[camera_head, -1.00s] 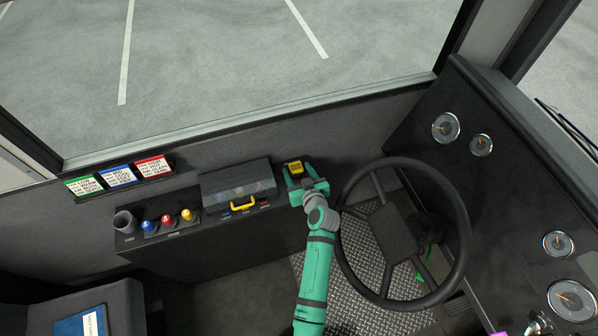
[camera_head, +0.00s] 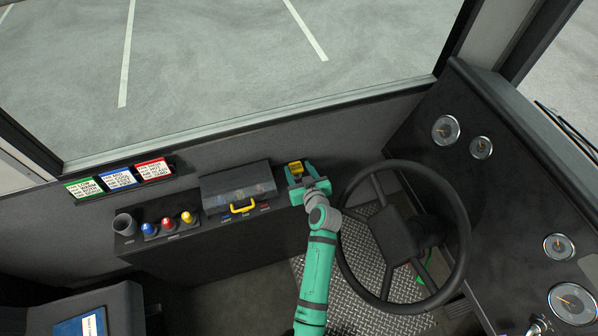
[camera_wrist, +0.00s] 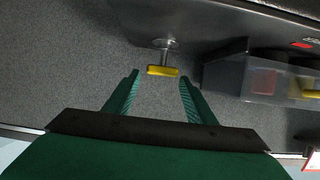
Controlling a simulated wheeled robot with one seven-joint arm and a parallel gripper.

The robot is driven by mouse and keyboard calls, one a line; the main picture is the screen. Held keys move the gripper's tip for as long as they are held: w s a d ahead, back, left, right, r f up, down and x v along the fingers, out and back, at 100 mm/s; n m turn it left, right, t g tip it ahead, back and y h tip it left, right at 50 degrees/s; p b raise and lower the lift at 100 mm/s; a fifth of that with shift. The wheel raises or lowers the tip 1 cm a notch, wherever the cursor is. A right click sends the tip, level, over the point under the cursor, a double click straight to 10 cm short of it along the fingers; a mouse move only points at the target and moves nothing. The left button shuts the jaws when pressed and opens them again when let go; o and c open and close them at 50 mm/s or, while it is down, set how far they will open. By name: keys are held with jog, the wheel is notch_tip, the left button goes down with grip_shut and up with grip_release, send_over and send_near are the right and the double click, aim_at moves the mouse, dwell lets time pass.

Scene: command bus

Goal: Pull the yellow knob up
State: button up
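A yellow knob with a flat, wide head (camera_wrist: 163,70) sits on a short metal stem in the wrist view. It also shows in the head view as a small yellow block (camera_head: 296,167) on the dark console, left of the steering wheel. My green gripper (camera_head: 301,181) is at this knob. In the wrist view my gripper (camera_wrist: 160,82) is open, and the knob lies between and just beyond its fingertips. The fingers do not appear closed on it. A second, rounded yellow knob (camera_head: 187,217) stands in a row with a red and a blue one.
A clear-lidded case (camera_head: 236,183) with a yellow handle (camera_head: 243,207) stands left of my gripper; its side is close to the right finger in the wrist view. The steering wheel (camera_head: 462,221) is to the right. A dark cup (camera_head: 124,223) is at the console's left end.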

jog(key=shift+f, duration=0.1)
jog(key=shift+s+d, duration=0.2)
jog(key=shift+s, duration=0.15)
jog(key=v, duration=1)
jog(key=shift+r, duration=0.2)
jog(key=shift+a, duration=0.1)
jog(key=s+f+m+h, duration=0.2)
jog(key=s, duration=0.7)
jog(key=s+f+m+h, duration=0.1)
jog(key=s+f+h, duration=0.1)
jog(key=s, duration=0.7)
jog(key=s+a+r+t, duration=0.1)
jog(key=s+r, duration=0.5)
jog(key=s, duration=0.3)
jog(key=s+a+r+t, duration=0.1)
jog(key=s+a+r, duration=0.1)
jog(key=s+r, duration=0.4)
jog(key=s, duration=0.3)
jog(key=shift+r+m, duration=0.25)
jog(key=shift+m, duration=0.05)
